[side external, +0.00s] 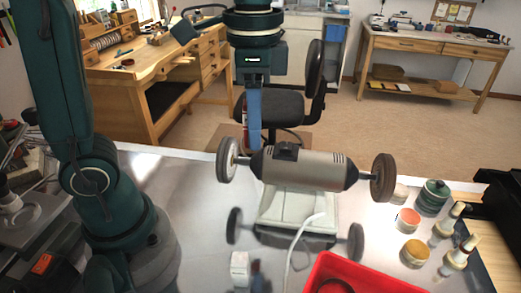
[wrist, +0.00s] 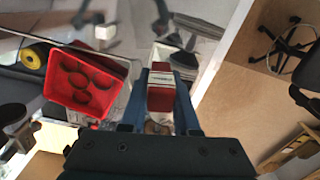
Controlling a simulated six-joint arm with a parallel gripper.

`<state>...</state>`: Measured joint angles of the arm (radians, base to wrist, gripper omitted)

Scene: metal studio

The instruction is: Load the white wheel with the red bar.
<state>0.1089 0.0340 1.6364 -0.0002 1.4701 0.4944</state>
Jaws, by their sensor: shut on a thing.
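The bench polisher (side external: 305,168) has a grey motor body on a pale base, with a wheel on each end. The white wheel (side external: 227,160) is at its left end, pale-faced with a darker rim. A brown wheel (side external: 383,177) is at its right end. My gripper (side external: 253,145) points down just right of the white wheel in the side view. Its blue fingers are shut on the red bar (wrist: 161,98), which has a white band, in the wrist view. Only a thin red edge of the bar shows in the side view. I cannot tell whether bar and wheel touch.
A red tray (side external: 318,272) stands in front of the polisher, and a pale cord crosses its base. Jars, including a green one (side external: 432,197), and several bottles stand at the right. A small white box (side external: 239,266) stands at the front. Shiny bench top is clear at left.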

